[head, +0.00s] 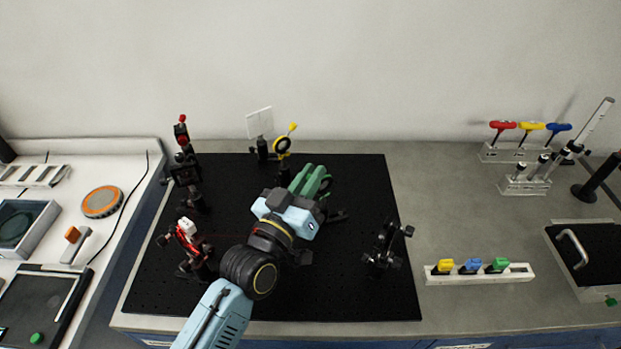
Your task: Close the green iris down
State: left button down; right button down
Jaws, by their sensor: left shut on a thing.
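My left gripper (312,176) is over the middle of the black breadboard (350,290), its green fingers pointing toward the back. It is shut on the green iris (326,186), at what looks like its lever. Only a small dark and green part of the iris shows beside the right finger; the fingers and gripper body hide the rest, so I cannot tell how far the opening is closed. My right gripper is not in view.
A yellow-levered iris (283,146) stands just behind the gripper. Red-marked mounts (187,236) stand on the left, and a black mount (385,248) on the right. A white rack (480,276) with coloured pieces lies right of the board. The board's front right is clear.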

pick_arm(q)
jog(key=c, duration=1.5)
grip_release()
jog(key=b+v, duration=0.1)
jog(key=v, duration=1.2)
jog(key=shift+s+a+b, duration=0.1)
jog(key=shift+s+b, duration=0.05)
jog(key=shift+b, duration=0.15)
